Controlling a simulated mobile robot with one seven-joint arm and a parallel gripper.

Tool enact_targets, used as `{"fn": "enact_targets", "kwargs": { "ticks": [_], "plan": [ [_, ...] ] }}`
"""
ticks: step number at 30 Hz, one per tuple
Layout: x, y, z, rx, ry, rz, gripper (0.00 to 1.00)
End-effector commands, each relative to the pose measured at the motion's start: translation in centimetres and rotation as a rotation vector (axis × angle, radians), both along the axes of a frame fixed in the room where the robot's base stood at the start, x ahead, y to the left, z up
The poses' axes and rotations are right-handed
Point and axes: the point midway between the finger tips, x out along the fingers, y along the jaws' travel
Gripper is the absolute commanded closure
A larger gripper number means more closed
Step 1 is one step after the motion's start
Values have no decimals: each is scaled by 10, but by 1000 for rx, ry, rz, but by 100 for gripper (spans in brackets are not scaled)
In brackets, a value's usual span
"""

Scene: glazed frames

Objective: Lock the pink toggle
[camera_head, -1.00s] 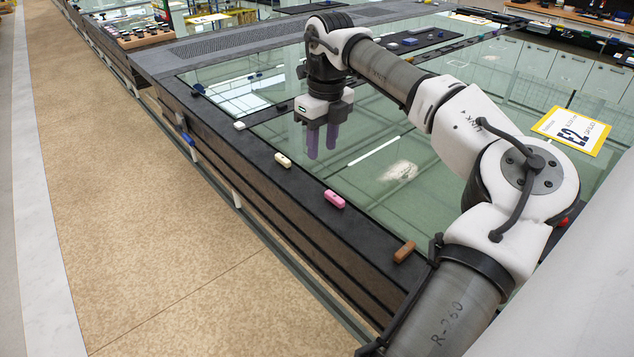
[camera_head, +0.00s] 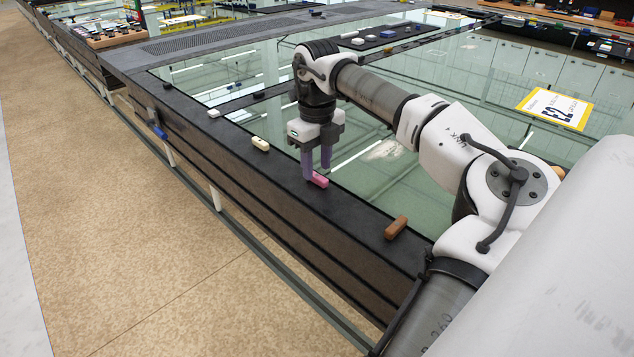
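The pink toggle (camera_head: 320,181) is a small pink bar on the dark border of the glass-topped frame, near its left edge. My gripper (camera_head: 316,170) points down at it with two purple fingers. One finger comes down in front of the toggle's left end, and the other stands just behind and to the right. The fingers are apart, with a gap between them. They partly hide the toggle. I cannot tell whether either finger touches it.
Along the same border lie a brown toggle (camera_head: 396,227), a cream toggle (camera_head: 260,143), a white one (camera_head: 214,113) and a black one (camera_head: 167,85). A yellow-edged label (camera_head: 555,108) lies on the glass at right. The floor (camera_head: 110,200) at left is clear.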

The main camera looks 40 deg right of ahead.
Motion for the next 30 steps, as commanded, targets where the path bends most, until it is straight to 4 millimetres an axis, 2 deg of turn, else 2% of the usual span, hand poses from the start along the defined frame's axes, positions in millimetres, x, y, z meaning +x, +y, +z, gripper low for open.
{"fn": "enact_targets", "kwargs": {
  "ticks": [1,3,13,14,22,30],
  "plan": [
    [0,0,-12,0,0,0,63],
    [0,0,-17,0,0,0,63],
    [0,0,-19,0,0,0,63],
    [0,0,-19,0,0,0,64],
    [0,0,-19,0,0,0,99],
    [0,0,-19,0,1,13,100]
  ]
}}
